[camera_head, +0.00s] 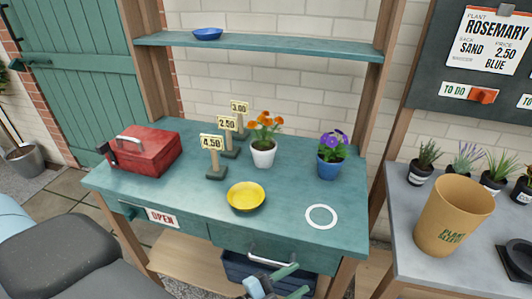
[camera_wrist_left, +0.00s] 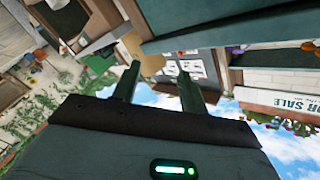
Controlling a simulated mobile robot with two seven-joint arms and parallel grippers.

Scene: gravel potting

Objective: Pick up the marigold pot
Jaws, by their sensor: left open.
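The marigold pot (camera_head: 263,156) is a white pot with orange flowers. It stands upright on the teal bench (camera_head: 185,197), towards the back middle, beside the price signs. My left gripper (camera_head: 278,284) is low at the front of the bench, below and in front of the drawer handle, well apart from the pot. It is open, with nothing seen between its fingers. In the left wrist view my gripper (camera_wrist_left: 158,88) shows two spread fingers, and the marigold pot is not clearly seen there. My right gripper is in neither view.
A blue pot with purple flowers (camera_head: 329,163) stands right of the marigold. Price signs (camera_head: 213,157) stand close on its left. A yellow bowl (camera_head: 246,197) sits in front, a red toolbox (camera_head: 145,152) at left. A shelf (camera_head: 270,45) hangs above. The bench's front right, around a white ring (camera_head: 321,206), is clear.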

